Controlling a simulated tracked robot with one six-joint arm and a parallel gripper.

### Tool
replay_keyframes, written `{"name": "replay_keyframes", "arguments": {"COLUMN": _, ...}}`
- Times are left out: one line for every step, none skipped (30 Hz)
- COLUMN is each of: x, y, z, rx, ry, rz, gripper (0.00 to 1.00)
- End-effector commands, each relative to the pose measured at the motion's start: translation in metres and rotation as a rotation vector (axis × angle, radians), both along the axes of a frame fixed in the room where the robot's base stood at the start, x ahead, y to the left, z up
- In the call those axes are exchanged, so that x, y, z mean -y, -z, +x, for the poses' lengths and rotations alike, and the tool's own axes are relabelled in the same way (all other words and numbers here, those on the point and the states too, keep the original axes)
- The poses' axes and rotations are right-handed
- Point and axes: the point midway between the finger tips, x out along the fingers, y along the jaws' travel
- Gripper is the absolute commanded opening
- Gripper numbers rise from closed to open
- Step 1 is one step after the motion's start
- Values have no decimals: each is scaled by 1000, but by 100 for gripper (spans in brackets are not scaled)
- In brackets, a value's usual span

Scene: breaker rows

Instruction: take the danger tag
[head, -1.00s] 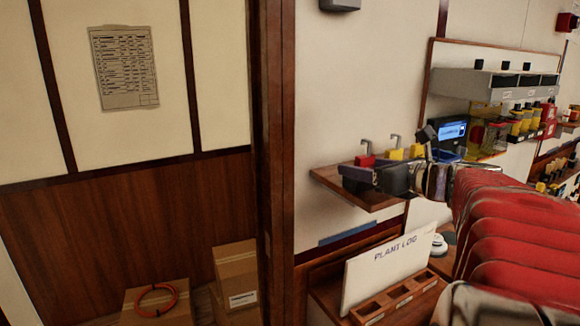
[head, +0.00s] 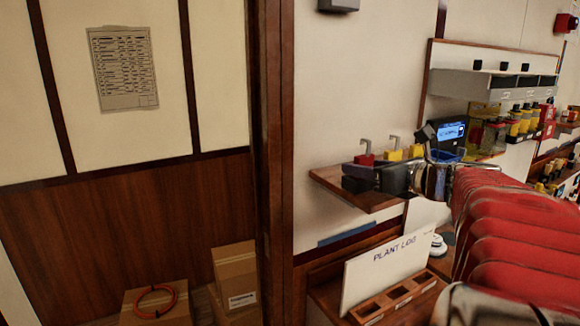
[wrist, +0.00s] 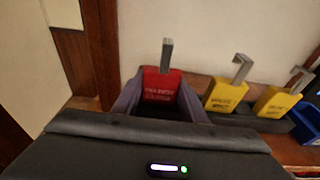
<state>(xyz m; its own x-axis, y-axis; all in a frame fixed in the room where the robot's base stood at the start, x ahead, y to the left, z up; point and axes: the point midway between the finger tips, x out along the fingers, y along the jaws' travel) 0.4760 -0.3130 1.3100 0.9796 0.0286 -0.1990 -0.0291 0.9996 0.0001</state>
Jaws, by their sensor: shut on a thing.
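In the head view the tag (head: 365,159) shows just above my dark gripper (head: 362,176), at the small wooden wall shelf (head: 330,181). I cannot tell whether the tag still touches the shelf.
Two yellow tags (wrist: 226,95) with similar hooks stand close to the right of the red one. A blue bin (wrist: 304,122) lies further right. A plant log board (head: 385,268) is below the shelf. A dark wooden post (head: 275,160) stands left.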

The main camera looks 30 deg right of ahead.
Motion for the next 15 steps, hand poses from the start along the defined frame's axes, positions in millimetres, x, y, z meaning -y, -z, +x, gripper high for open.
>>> {"name": "replay_keyframes", "arguments": {"x": 0, "y": -4, "z": 0, "rx": 1, "ry": 0, "rz": -2, "gripper": 17}}
{"name": "replay_keyframes", "arguments": {"x": 0, "y": -6, "z": 0, "rx": 1, "ry": 0, "rz": -2, "gripper": 17}}
{"name": "replay_keyframes", "arguments": {"x": 0, "y": -10, "z": 0, "rx": 1, "ry": -1, "rz": -3, "gripper": 17}}
{"name": "replay_keyframes", "arguments": {"x": 0, "y": -13, "z": 0, "rx": 1, "ry": 0, "rz": -3, "gripper": 17}}
{"name": "replay_keyframes", "arguments": {"x": 0, "y": -17, "z": 0, "rx": 2, "ry": 0, "rz": -3, "gripper": 17}}
{"name": "replay_keyframes", "arguments": {"x": 0, "y": -23, "z": 0, "rx": 2, "ry": 0, "rz": -4, "gripper": 17}}
{"name": "replay_keyframes", "arguments": {"x": 0, "y": -28, "z": 0, "rx": 2, "ry": 0, "rz": -4, "gripper": 17}}
{"name": "replay_keyframes", "arguments": {"x": 0, "y": -33, "z": 0, "rx": 2, "ry": 0, "rz": -4, "gripper": 17}}
{"name": "replay_keyframes", "arguments": {"x": 0, "y": -40, "z": 0, "rx": 2, "ry": 0, "rz": -4, "gripper": 17}}
{"name": "replay_keyframes", "arguments": {"x": 0, "y": -46, "z": 0, "rx": 2, "ry": 0, "rz": -4, "gripper": 17}}
{"name": "replay_keyframes", "arguments": {"x": 0, "y": -51, "z": 0, "rx": 2, "ry": 0, "rz": -4, "gripper": 17}}
{"name": "replay_keyframes", "arguments": {"x": 0, "y": -58, "z": 0, "rx": 2, "ry": 0, "rz": -4, "gripper": 17}}
{"name": "replay_keyframes", "arguments": {"x": 0, "y": -64, "z": 0, "rx": 3, "ry": -1, "rz": -3, "gripper": 17}}
{"name": "replay_keyframes", "arguments": {"x": 0, "y": -69, "z": 0, "rx": 2, "ry": -1, "rz": -4, "gripper": 17}}
{"name": "replay_keyframes", "arguments": {"x": 0, "y": -75, "z": 0, "rx": 1, "ry": 0, "rz": -4, "gripper": 17}}
